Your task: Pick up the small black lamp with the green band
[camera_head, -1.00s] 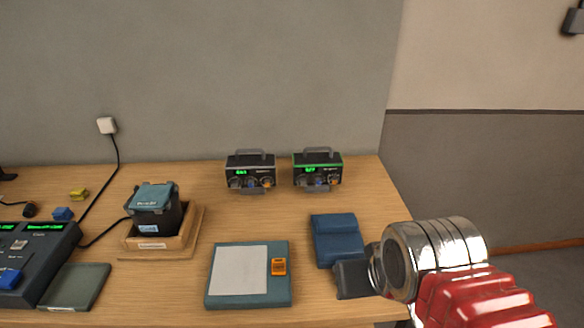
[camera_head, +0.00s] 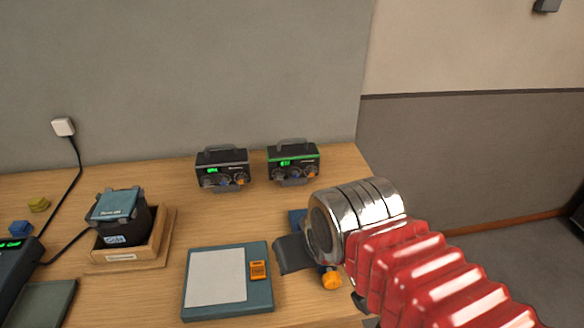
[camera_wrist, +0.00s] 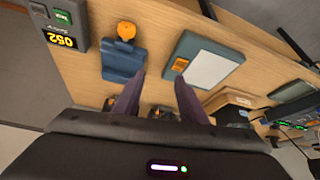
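The small black lamp with the green band (camera_head: 293,163) stands upright at the back right of the wooden table in the head view. It has a carry handle, a lit green display and several knobs. A similar black lamp with a grey band (camera_head: 223,169) stands to its left. My gripper (camera_wrist: 158,92) shows two dark fingers, apart, with nothing held between them. In the wrist view, dark shapes with orange parts lie low between and beside the fingers, mostly hidden, and I cannot tell which lamp is which. In the head view my gripper is in front of the lamps, clear of them.
A teal pad with a white sheet (camera_head: 216,277) lies at the front. A blue case (camera_wrist: 122,62) is largely hidden behind my arm in the head view. A black device in a wooden tray (camera_head: 125,226) stands left. The wall closes the back.

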